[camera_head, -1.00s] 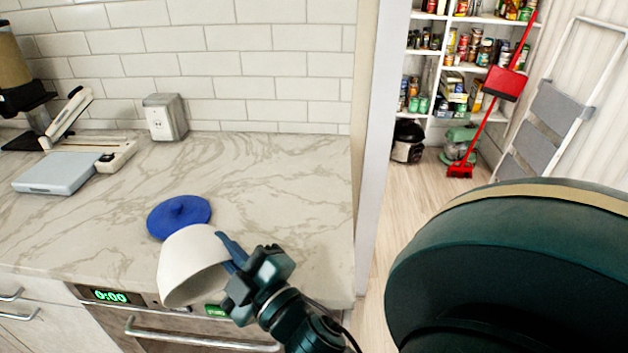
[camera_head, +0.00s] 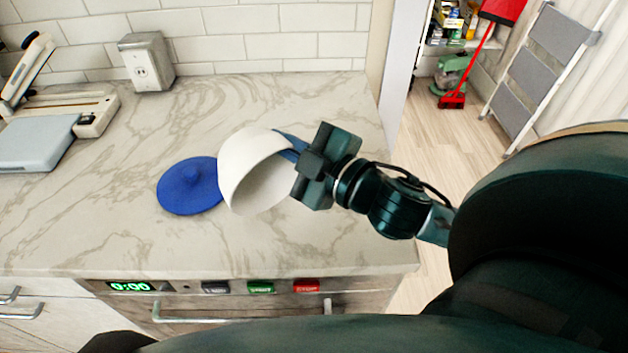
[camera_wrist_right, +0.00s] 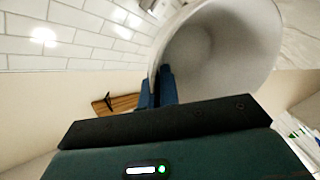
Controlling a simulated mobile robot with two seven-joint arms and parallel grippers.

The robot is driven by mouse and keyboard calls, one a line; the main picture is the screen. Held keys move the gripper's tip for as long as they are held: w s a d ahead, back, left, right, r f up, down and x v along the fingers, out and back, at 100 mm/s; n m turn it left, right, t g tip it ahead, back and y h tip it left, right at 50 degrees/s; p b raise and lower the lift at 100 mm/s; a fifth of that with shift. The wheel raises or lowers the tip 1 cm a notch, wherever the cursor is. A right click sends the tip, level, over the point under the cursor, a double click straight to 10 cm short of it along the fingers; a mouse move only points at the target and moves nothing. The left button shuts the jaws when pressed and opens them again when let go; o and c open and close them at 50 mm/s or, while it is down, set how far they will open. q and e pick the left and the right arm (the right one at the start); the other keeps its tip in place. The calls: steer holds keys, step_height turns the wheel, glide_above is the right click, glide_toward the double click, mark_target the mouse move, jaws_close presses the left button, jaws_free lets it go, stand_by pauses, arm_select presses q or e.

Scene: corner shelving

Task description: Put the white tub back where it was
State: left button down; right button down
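The white tub (camera_head: 248,160) is tilted on its side above the marble counter, its open mouth facing down and to the right. My right gripper (camera_head: 292,145) is shut on the tub's rim. In the right wrist view the blue fingers (camera_wrist_right: 158,88) pinch the wall of the tub (camera_wrist_right: 240,40), and its empty inside shows. A round blue lid (camera_head: 188,186) with a knob lies flat on the counter, just left of the tub. Whether the tub touches the counter or lid cannot be told. My left gripper is not in view.
The marble counter (camera_head: 330,245) is clear around the tub, to its front and behind. A grey scale-like device (camera_head: 40,140) stands at the left and an outlet box (camera_head: 147,62) at the back. The oven front (camera_head: 240,310) is below the counter edge.

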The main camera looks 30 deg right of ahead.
steer(key=shift+d+n+g+y, duration=0.1)
steer(key=shift+n+g+y, duration=0.7)
steer(key=shift+g, duration=0.1)
steer(key=shift+s+r+n+g+y+b, duration=0.1)
steer(key=shift+s+n+g+y+b, duration=0.1)
steer(key=shift+n+g+y, duration=0.25)
steer(key=shift+s+n+g+y+b, duration=0.15)
steer(key=shift+n+g+y, duration=0.1)
steer(key=shift+g+y, duration=0.3)
steer(key=shift+w+n+g, duration=0.1)
steer(key=shift+n+g, duration=0.2)
steer(key=shift+g, duration=0.2)
steer(key=shift+g+y, duration=0.3)
steer(key=shift+y, duration=0.1)
steer(key=shift+n, duration=0.3)
